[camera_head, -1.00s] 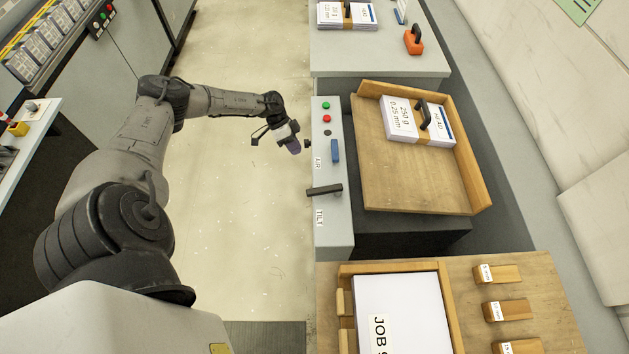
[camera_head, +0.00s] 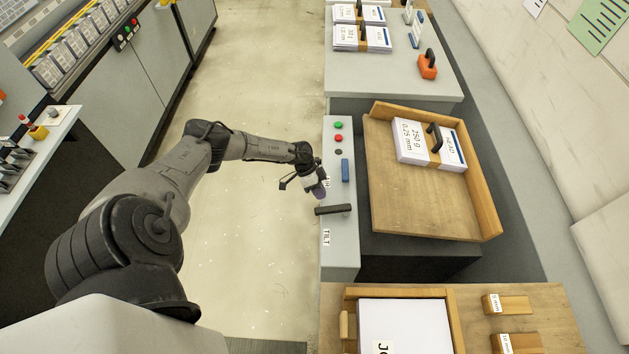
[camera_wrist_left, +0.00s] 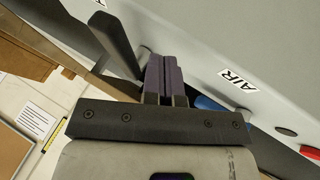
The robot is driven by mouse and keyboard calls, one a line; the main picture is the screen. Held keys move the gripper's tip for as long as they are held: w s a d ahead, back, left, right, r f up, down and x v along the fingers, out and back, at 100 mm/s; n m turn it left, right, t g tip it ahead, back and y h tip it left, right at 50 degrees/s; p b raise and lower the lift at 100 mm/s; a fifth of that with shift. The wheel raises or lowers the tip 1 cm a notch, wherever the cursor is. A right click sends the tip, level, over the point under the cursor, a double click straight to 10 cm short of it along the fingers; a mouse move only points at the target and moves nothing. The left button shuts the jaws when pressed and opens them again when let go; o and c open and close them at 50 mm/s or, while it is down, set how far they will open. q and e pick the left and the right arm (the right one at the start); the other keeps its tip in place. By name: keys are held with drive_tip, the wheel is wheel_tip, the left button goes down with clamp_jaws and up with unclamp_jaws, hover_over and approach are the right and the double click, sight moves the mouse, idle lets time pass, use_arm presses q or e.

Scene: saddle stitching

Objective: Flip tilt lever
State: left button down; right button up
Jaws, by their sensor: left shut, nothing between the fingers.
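The tilt lever (camera_head: 334,210) is a dark bar on the grey control panel (camera_head: 341,262), above the TILT label (camera_head: 326,237). It lies roughly crosswise, its left end reaching past the panel's edge. My left gripper (camera_head: 320,192) is shut and empty, just above the lever in the head view and beside the panel's left edge. In the left wrist view, the purple fingertips (camera_wrist_left: 165,76) are closed together beside the dark lever (camera_wrist_left: 117,43). I cannot tell whether they touch it. My right gripper is not in view.
A blue lever (camera_head: 345,170), a red button (camera_head: 338,138) and a green button (camera_head: 338,125) are on the same panel. The AIR label (camera_wrist_left: 238,80) shows in the wrist view. A wooden tray (camera_head: 410,205) with paper stands right of the panel. Open floor (camera_head: 250,260) lies left.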

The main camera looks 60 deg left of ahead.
sight(333, 209)
use_arm(q)
drive_tip(key=shift+s+d+r+p, duration=0.1)
drive_tip(key=shift+s+d+p, duration=0.15)
drive_tip(key=shift+d, duration=0.45)
drive_tip(key=shift+s+d+p, duration=0.1)
drive_tip(key=shift+s+d, duration=0.2)
drive_tip(key=shift+d, duration=0.35)
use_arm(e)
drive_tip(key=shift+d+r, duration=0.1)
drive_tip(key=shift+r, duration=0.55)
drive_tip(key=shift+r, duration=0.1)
